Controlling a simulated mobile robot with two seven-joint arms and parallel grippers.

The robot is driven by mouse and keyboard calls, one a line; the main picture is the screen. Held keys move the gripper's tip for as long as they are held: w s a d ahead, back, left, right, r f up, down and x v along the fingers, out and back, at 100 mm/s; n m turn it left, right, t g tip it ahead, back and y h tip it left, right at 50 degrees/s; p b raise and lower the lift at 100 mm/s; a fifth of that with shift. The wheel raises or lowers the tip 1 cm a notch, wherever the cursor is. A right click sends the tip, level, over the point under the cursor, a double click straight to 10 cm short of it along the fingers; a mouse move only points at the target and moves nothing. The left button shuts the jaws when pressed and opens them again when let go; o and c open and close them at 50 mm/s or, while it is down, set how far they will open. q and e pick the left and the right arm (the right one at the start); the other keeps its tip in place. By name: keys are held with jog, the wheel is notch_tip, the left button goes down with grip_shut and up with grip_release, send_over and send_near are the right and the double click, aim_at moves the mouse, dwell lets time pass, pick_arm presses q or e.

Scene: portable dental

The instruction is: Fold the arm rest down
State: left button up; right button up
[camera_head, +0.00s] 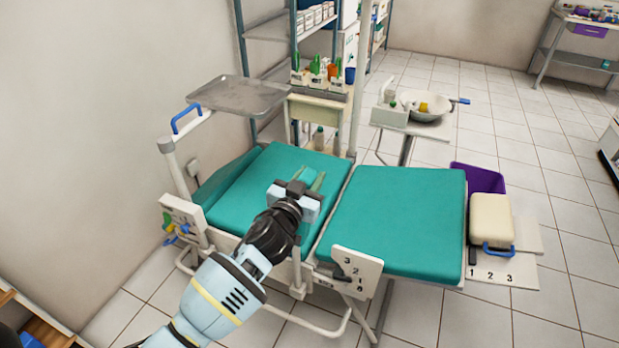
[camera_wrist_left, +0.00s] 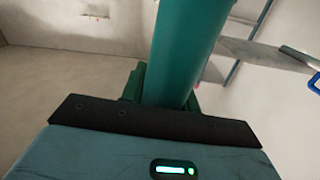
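The treatment chair has a teal backrest (camera_head: 262,190) tilted up at the left and a flat teal seat (camera_head: 395,222) at the right. My left gripper (camera_head: 311,180) is over the near side of the backrest, close to the gap before the seat. Narrow green parts show at its tip; whether it is open or shut is unclear. In the left wrist view a long teal bar (camera_wrist_left: 182,55) rises just beyond the gripper's black edge. It may be the arm rest; I cannot tell whether the gripper touches it. My right gripper is out of view.
A metal tray (camera_head: 238,94) on a white post with a blue handle stands behind the backrest. A number plate (camera_head: 355,272) is on the near chair side. A basin (camera_head: 424,105) stands behind the seat. A purple bin (camera_head: 478,178) and a cream case (camera_head: 491,220) are at the right.

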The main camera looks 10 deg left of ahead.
pick_arm(q)
grip_shut()
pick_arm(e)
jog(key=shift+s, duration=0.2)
